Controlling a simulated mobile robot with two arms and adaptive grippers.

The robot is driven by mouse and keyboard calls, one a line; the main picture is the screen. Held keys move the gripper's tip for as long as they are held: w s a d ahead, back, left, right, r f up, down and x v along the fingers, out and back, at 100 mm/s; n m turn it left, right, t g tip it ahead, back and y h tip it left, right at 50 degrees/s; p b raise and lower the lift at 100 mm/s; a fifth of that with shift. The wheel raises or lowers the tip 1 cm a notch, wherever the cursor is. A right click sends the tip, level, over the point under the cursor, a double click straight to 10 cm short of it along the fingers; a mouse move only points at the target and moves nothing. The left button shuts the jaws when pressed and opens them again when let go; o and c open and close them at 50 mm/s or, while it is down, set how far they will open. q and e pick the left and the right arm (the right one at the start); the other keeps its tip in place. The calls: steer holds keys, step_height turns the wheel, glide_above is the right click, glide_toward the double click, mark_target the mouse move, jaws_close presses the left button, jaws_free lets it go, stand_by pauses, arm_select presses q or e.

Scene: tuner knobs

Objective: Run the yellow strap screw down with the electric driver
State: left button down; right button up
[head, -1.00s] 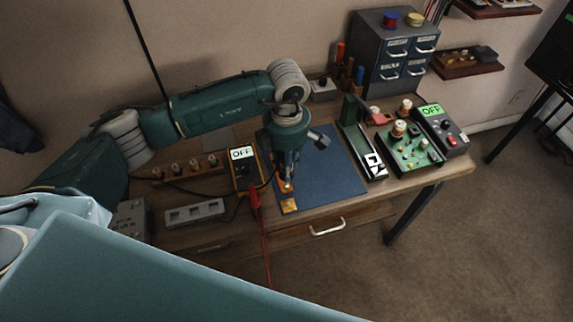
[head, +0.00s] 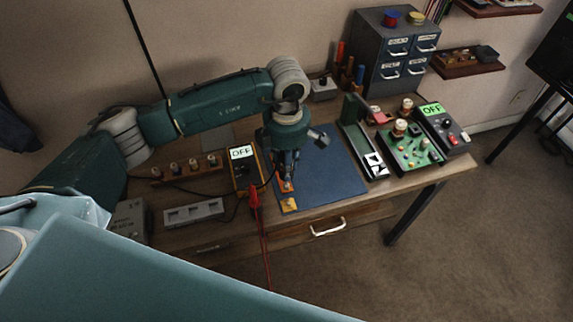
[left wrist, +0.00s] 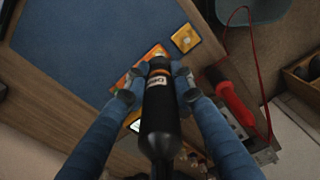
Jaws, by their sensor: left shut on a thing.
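My left gripper (head: 286,178) points down at the front left of the blue mat (head: 335,178). In the left wrist view its two blue fingers (left wrist: 158,80) are shut on the black electric driver (left wrist: 160,120), one on each side. The driver's far end hides its tip, over or close to an orange strip (left wrist: 128,76) by the mat edge. A small yellow-orange square piece (left wrist: 185,38) lies just beside the strip; it also shows in the head view (head: 288,204). I cannot make out the yellow strap screw or whether the driver touches it. My right gripper is out of view.
A grey slotted block (head: 194,212) lies farther left. A green circuit board (head: 412,148) is at the right. The mat's right part is clear.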

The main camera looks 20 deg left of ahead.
arm_select(q)
steer(key=shift+r, duration=0.1)
stand_by(0.3)
steer(key=shift+r+p, duration=1.05)
steer(key=shift+r, duration=1.4)
